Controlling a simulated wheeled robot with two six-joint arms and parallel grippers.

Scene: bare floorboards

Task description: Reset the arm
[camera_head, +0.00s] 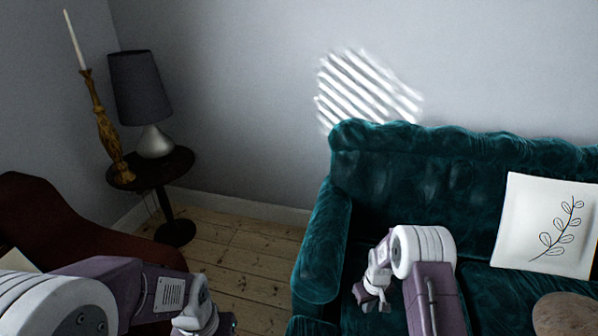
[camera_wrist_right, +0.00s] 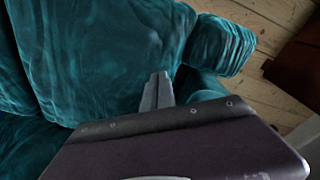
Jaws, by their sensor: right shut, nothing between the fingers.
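My right arm comes in from the bottom of the head view, over the teal sofa (camera_head: 460,170). Its gripper (camera_head: 370,301) hangs in front of the sofa seat, near the left armrest. In the right wrist view the right gripper's fingers (camera_wrist_right: 157,90) are together with nothing between them, and sofa fabric (camera_wrist_right: 90,60) lies behind them. My left arm comes in from the lower left. The left gripper (camera_head: 222,325) is at the bottom edge of the head view, partly cut off, so its fingers cannot be made out.
A white cushion (camera_head: 545,225) with a leaf drawing and a brown round cushion (camera_head: 565,314) are on the sofa. A dark side table (camera_head: 160,172) carries a lamp (camera_head: 140,90) and a candlestick (camera_head: 108,130). A dark red chair (camera_head: 60,225) is at left. Bare floorboards (camera_head: 245,250) lie between.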

